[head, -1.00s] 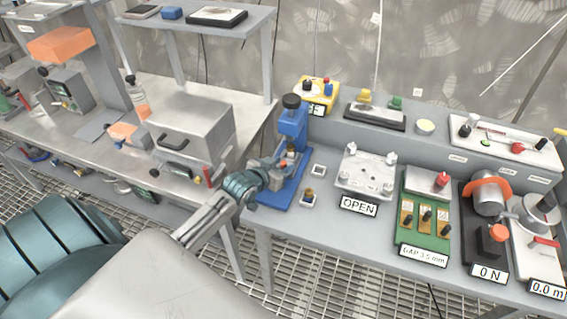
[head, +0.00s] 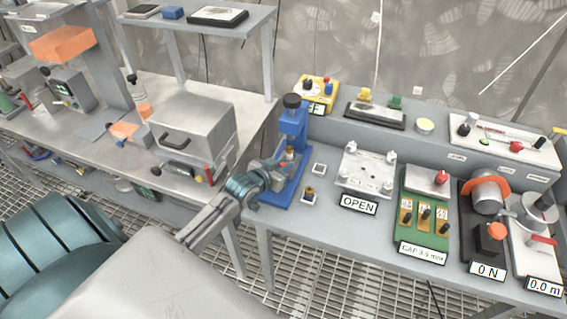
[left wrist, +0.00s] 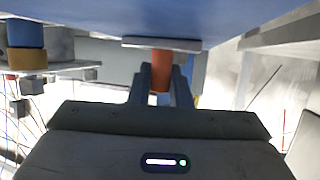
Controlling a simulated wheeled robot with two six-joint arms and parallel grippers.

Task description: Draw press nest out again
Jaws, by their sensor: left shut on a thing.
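The blue press (head: 291,130) with a black top knob stands at the left end of the right bench. My left gripper (head: 282,166) is at the front of the press, low down by its base. In the left wrist view its two fingers (left wrist: 162,88) are shut on an orange-red knob (left wrist: 161,70). The knob joins a flat grey plate, the press nest (left wrist: 162,43). A small brass-coloured part (head: 290,153) shows under the press head, just behind the gripper. The gripper partly hides the nest in the head view. My right gripper is not in view.
Two small square pads lie right of the press, the nearer (head: 309,195) holding a brass part. A fixture marked OPEN (head: 365,170) and a green gauge board (head: 424,213) stand further right. A grey box (head: 192,130) stands on the left bench, near my arm.

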